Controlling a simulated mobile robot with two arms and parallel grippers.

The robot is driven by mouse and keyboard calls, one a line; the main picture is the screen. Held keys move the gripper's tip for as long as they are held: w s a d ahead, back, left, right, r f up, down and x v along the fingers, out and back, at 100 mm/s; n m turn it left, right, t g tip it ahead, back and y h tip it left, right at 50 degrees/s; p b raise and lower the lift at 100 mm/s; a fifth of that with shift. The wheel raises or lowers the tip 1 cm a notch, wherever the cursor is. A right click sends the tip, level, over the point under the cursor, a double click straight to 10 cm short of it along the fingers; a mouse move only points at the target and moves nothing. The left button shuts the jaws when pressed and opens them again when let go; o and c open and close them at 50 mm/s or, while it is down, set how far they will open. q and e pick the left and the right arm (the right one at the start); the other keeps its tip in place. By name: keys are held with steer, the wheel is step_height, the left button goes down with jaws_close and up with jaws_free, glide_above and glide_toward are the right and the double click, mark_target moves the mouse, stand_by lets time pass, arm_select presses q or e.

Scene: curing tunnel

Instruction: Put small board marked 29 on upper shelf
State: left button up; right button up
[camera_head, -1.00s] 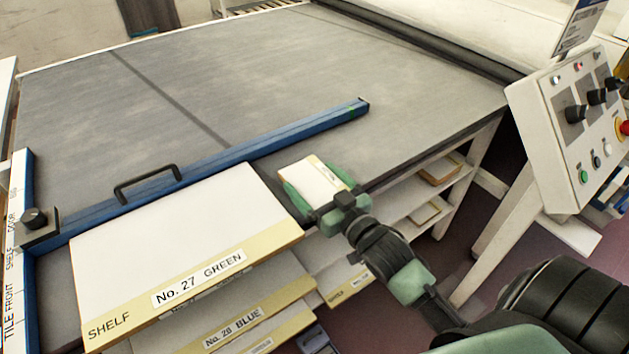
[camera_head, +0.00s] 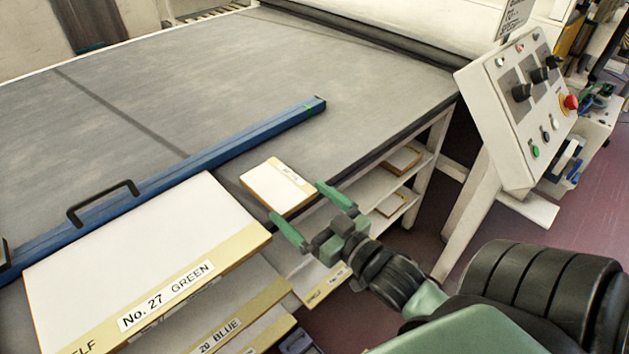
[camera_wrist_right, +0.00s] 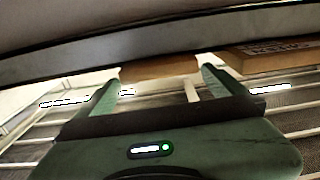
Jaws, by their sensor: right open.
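A small cream board (camera_head: 278,188) with a pale yellow label strip lies flat on the grey bed (camera_head: 385,95), at its front edge. The writing on its label is too small to read. My right gripper (camera_head: 314,214) is open and empty, its two fingers just in front of the board, toward me. In the right wrist view, the brown edge of a board (camera_wrist_right: 160,67) shows beyond the open fingers of that gripper (camera_wrist_right: 160,82). My left gripper is not in view.
A large board marked No. 27 GREEN (camera_head: 150,260) lies left of the small one, with other boards below it. A blue bar (camera_head: 210,152) crosses the bed behind. Open shelves (camera_head: 405,180) show under the bed. A control panel (camera_head: 520,110) stands at right.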

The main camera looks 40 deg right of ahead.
steer(key=s+d+f+g+h, duration=0.1)
steer(key=s+f+g, duration=0.3)
steer(key=f, duration=1.3)
steer(key=s+d+f+g+h, duration=0.1)
steer(key=s+f+g, duration=0.25)
steer(key=f, duration=1.35)
steer(key=s+a+f+g, duration=0.2)
steer(key=s+f+g, duration=0.1)
steer(key=s+f, duration=0.5)
steer(key=s+a+f+g, duration=0.2)
steer(key=s+f, duration=0.4)
steer(key=f, duration=0.4)
steer(key=s+a+f+n+g, duration=0.1)
steer(key=s+a+f+g, duration=0.2)
steer(key=s+f, duration=0.4)
steer(key=s+g, duration=0.1)
steer(key=s, duration=0.5)
steer(key=shift+s+f+n+y, duration=0.15)
steer(key=shift+s+n+y, duration=0.1)
steer(key=shift+n+y, duration=0.15)
